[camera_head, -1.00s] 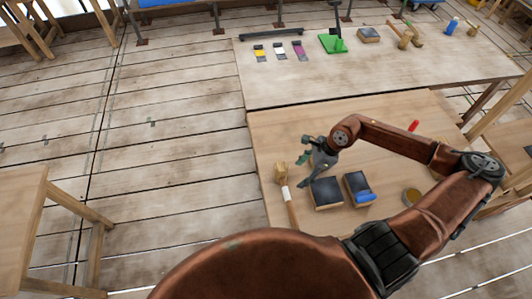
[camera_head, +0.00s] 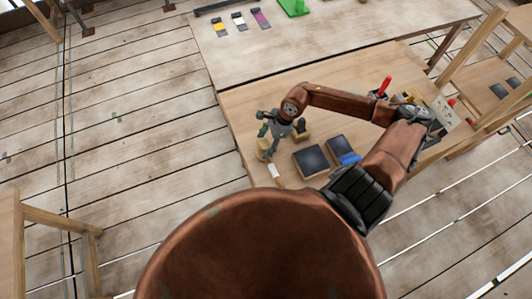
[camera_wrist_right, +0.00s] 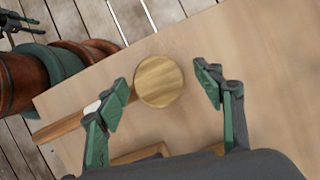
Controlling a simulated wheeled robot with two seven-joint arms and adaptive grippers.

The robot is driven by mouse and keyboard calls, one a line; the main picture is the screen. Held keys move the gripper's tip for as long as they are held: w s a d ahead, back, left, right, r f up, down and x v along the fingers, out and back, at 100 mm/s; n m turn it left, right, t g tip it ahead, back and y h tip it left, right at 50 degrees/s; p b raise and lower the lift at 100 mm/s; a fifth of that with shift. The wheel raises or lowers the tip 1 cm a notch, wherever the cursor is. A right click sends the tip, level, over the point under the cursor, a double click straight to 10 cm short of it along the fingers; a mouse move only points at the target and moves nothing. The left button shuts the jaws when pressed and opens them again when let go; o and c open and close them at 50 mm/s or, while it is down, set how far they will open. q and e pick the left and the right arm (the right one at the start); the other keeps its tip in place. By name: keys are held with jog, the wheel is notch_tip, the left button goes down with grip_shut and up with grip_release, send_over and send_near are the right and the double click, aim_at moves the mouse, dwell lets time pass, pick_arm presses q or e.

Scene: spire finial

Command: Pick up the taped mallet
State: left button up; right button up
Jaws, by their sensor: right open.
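The taped mallet (camera_head: 265,151) lies near the left edge of the near table. It has a pale wooden head and a white tape band (camera_head: 275,171) on its handle; my arm hides the handle's lower end. In the right wrist view, the round mallet head (camera_wrist_right: 159,82) shows between the open fingers, with the handle running to the lower left past one finger. My right gripper (camera_head: 272,131) is open and close over the head; contact cannot be told. Dark jointed parts (camera_wrist_right: 22,22) in that view's corner look like my left gripper, jaws unclear.
Two dark-topped blocks (camera_head: 311,160) lie right of the mallet, with a blue item (camera_head: 350,159) at the second. A wooden piece (camera_head: 303,134) is close beside my right gripper. A red-handled item (camera_head: 385,84) lies farther right. The far table (camera_head: 320,45) holds coloured swatches.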

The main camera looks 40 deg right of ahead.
jog(key=shift+a+f, duration=0.1)
jog(key=shift+f, duration=0.2)
jog(key=shift+c, duration=0.3)
jog(key=shift+r, duration=0.1)
jog(key=c, duration=1.3)
